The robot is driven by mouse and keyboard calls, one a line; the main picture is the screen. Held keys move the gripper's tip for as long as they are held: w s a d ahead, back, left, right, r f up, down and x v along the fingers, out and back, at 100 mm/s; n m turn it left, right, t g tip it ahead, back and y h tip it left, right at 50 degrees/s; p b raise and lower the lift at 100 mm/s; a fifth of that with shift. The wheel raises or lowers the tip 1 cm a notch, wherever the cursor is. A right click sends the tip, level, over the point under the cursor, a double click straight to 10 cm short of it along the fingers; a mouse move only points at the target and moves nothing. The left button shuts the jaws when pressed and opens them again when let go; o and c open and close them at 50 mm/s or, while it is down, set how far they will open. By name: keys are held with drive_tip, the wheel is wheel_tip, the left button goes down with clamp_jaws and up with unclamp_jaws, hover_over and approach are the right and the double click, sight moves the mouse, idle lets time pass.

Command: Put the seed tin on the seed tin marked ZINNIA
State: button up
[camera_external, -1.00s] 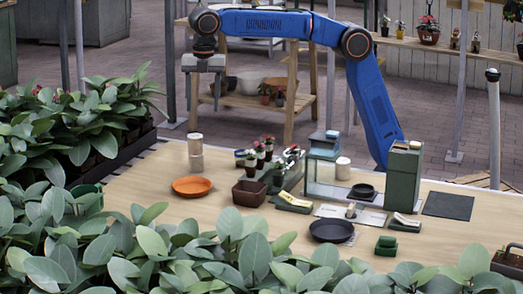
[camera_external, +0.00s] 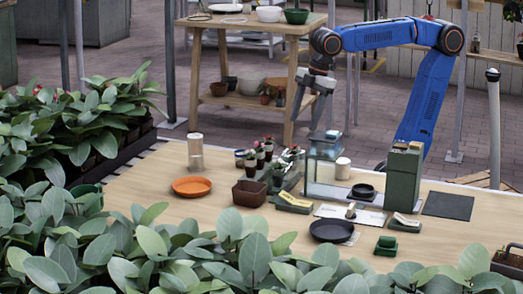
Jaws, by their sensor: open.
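Two pale cylindrical tins stand stacked at the back left of the table, the upper tin (camera_external: 195,139) resting upright on the lower tin (camera_external: 196,161). Another pale cylindrical tin (camera_external: 342,169) stands behind and right of the glass lantern. The markings are too small to read, so I cannot tell which one is marked ZINNIA. My gripper (camera_external: 307,107) is open and empty, in the air above the back of the table. In the picture it is right of the stack and above the lantern, apart from both.
A glass lantern (camera_external: 323,163) and a tall green box (camera_external: 403,177) stand mid-table. An orange dish (camera_external: 191,187), a brown pot (camera_external: 249,192), several small plants and a black plate (camera_external: 331,230) lie around. Leafy plants (camera_external: 250,245) crowd the front. Bare tabletop shows around the orange dish.

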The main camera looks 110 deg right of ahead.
drive_tip(key=s+f+m+t, duration=0.1)
drive_tip(key=s+f+m, duration=0.3)
drive_tip(key=s+f, duration=0.9)
drive_tip(key=shift+s+a+f+m+t, duration=0.3)
drive_tip(key=shift+s+a+f, duration=0.15)
drive_tip(key=shift+s, duration=0.5)
